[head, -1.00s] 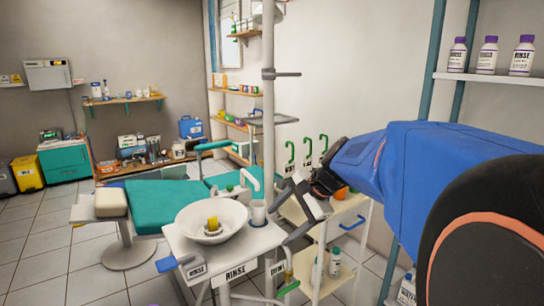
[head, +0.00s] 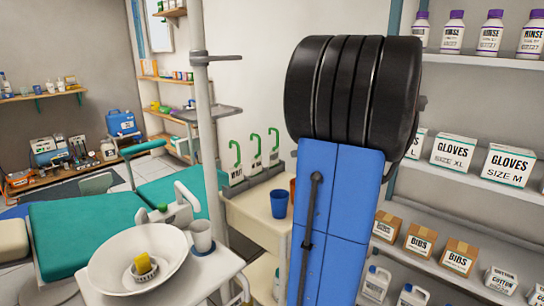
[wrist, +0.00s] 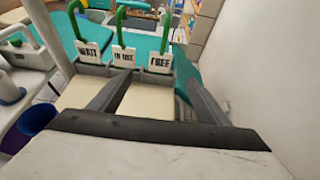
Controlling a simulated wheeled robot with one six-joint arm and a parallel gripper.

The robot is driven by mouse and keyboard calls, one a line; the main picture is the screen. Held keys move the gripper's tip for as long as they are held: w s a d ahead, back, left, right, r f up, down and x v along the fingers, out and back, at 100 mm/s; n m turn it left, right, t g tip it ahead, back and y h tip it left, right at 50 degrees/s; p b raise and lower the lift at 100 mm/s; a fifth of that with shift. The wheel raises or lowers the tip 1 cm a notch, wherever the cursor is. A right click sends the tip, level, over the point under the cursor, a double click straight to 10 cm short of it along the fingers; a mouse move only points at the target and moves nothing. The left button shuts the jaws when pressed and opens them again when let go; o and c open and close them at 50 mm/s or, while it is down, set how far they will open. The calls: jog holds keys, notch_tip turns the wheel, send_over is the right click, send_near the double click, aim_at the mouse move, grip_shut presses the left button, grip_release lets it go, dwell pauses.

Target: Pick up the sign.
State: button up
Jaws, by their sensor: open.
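Three small white signs with green hooked handles stand in a row in a grey holder. In the wrist view they read WAIT (wrist: 89,52), IN USE (wrist: 124,57) and FREE (wrist: 160,61). The same row shows in the head view, with one sign reading WAIT (head: 237,174). My gripper (wrist: 157,76) is open and empty. In the wrist view its fingers point toward the row, with the FREE sign between their tips in the picture; I cannot tell the distance. In the head view my gripper is hidden behind my blue arm.
The holder stands on a cream trolley (head: 240,212) with a blue cup (head: 279,203). A wall (wrist: 270,60) is close at the right in the wrist view. A white basin (head: 110,275) and pole (head: 206,130) stand left. Shelves (head: 470,185) hold boxes and bottles.

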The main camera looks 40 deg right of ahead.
aim_at(274, 154)
jog(key=x, duration=1.7)
jog(key=shift+w+d, duration=0.15)
jog(key=c, duration=1.1)
